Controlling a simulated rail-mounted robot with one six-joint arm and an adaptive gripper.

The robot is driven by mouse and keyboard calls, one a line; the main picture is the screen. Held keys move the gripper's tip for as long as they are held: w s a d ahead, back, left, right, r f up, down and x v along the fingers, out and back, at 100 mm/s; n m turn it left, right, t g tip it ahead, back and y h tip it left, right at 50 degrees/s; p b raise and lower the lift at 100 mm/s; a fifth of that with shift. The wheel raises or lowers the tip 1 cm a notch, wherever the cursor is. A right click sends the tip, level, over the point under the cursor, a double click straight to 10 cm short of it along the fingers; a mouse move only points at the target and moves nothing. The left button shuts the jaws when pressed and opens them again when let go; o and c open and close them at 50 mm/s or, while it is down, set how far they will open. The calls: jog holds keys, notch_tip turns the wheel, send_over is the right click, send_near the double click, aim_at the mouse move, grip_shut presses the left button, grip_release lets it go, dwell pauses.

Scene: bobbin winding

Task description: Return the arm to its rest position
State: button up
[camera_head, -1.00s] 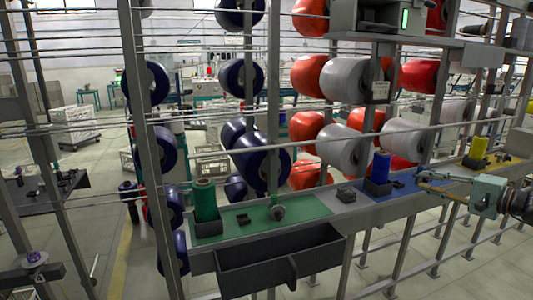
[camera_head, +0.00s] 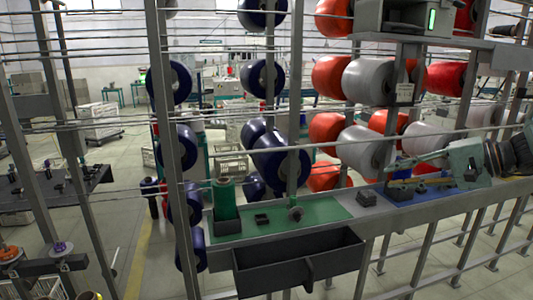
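My gripper (camera_head: 396,176) is at the right of the view, in front of the rack's shelf, pointing left. Its two fingers look spread apart with nothing seen between them. Its teal body (camera_head: 467,160) joins the dark wrist of my arm at the right edge. The fingers and body partly hide the blue spool (camera_head: 403,162) on the blue mat (camera_head: 428,188); the yellow spool farther right is not seen.
A green spool (camera_head: 225,198) and small dark fixtures stand on the green mat (camera_head: 325,211). A dark open bin (camera_head: 297,268) hangs below. Metal posts, thin rails and large blue, red and white bobbins (camera_head: 369,80) fill the rack.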

jog(key=s+a+r+n+g+h, duration=0.2)
jog(key=s+a+g, duration=0.1)
jog(key=s+a, duration=0.75)
jog(key=s+a+r+n+g+h, duration=0.1)
jog(key=s+a+r+n+g, duration=0.1)
jog(key=s+a, duration=0.8)
jog(key=s+d+n+t+h, duration=0.1)
jog(key=s+n+h, duration=0.3)
jog(key=s, duration=2.3)
jog(key=shift+d+f+h, duration=0.4)
jog(key=shift+d+h, duration=0.1)
jog(key=shift+h, duration=1)
jog(key=shift+s, duration=0.1)
